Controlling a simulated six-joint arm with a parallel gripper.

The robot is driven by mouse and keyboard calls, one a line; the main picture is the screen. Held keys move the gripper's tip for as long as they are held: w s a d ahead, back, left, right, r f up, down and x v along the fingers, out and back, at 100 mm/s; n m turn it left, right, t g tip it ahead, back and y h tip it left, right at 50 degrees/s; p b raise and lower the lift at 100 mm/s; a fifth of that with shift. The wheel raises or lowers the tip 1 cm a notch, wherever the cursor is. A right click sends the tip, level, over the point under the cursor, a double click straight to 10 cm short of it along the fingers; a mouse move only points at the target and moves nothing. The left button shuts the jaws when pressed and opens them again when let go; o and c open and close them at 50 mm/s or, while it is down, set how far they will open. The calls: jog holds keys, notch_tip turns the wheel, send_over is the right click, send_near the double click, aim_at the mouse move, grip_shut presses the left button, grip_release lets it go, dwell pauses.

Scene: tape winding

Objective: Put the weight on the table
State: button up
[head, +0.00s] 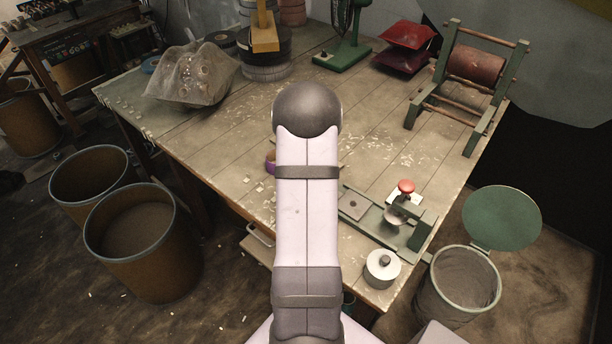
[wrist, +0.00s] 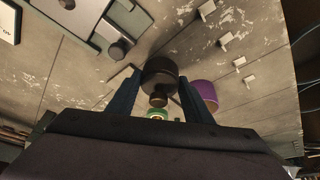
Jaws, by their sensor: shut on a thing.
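In the wrist view, my gripper (wrist: 159,88) is shut on the weight (wrist: 160,73), a dark round cylinder with a small brass-coloured knob. The weight sits between the two fingers, with the worn, pale table top (wrist: 70,75) behind it. I cannot tell whether its underside touches the table. In the head view my own arm covers the gripper and the weight. The table (head: 215,135) shows there around the arm.
A purple roll (wrist: 205,92) is close beside the right finger, with a green ring (wrist: 158,113) near the weight. Small pale blocks (wrist: 226,39) lie beyond. The green press (head: 405,215) and a white knobbed canister (head: 382,268) stand at the front right. A winding frame (head: 470,75) is behind.

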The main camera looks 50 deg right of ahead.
jog(key=shift+f+p, duration=0.4)
jog(key=shift+f, duration=1.65)
jog(key=shift+f, duration=0.15)
jog(key=o, duration=1.2)
jog(key=shift+a+r, duration=0.1)
jog(key=shift+r, duration=0.55)
jog(key=b+v, duration=0.1)
jog(key=v, duration=1)
jog(key=shift+s+b, duration=0.2)
jog(key=shift+b, duration=0.2)
jog(key=shift+f, duration=0.1)
